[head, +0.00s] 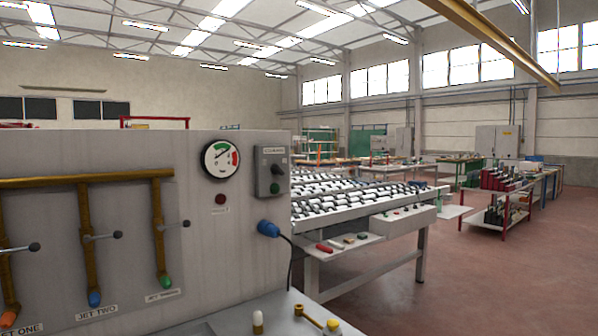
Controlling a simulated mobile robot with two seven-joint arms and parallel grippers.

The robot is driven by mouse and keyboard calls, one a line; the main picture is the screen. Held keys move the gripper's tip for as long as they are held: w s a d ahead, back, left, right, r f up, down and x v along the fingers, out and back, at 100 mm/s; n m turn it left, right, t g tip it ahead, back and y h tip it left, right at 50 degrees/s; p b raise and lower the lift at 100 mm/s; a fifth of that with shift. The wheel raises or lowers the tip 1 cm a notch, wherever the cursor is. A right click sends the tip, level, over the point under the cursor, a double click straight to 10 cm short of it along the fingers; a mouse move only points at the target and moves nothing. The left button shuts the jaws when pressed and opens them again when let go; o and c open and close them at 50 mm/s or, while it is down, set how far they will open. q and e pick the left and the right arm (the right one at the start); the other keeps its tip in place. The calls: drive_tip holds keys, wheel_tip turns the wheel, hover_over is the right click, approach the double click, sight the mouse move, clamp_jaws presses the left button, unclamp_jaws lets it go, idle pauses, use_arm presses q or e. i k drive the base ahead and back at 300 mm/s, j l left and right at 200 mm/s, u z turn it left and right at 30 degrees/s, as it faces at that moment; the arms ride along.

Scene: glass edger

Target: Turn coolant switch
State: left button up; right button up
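A grey switch box (264,184) is fixed near the right edge of the light grey machine panel (120,155). It has a small label at its top, too small to read surely, and a dark knob (275,188) on its front. It looks like the coolant switch, but the knob's exact setting cannot be made out. A round gauge (220,160) with green and red zones is to its left. Neither of my grippers shows in the head view.
Brass pipes (90,180) with levers stand out from the panel at left. A blue plug (268,228) with a black cable sits below the box. A ledge (225,318) holds small items. A roller table (350,190) stands behind at right; the red floor (480,270) is clear.

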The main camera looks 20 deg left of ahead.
sight(275, 169)
drive_tip(key=i+l, duration=0.6)
drive_tip(key=l, duration=0.15)
drive_tip(key=i+l+u, duration=0.4)
drive_tip(key=l, duration=0.3)
drive_tip(key=u, duration=1.4)
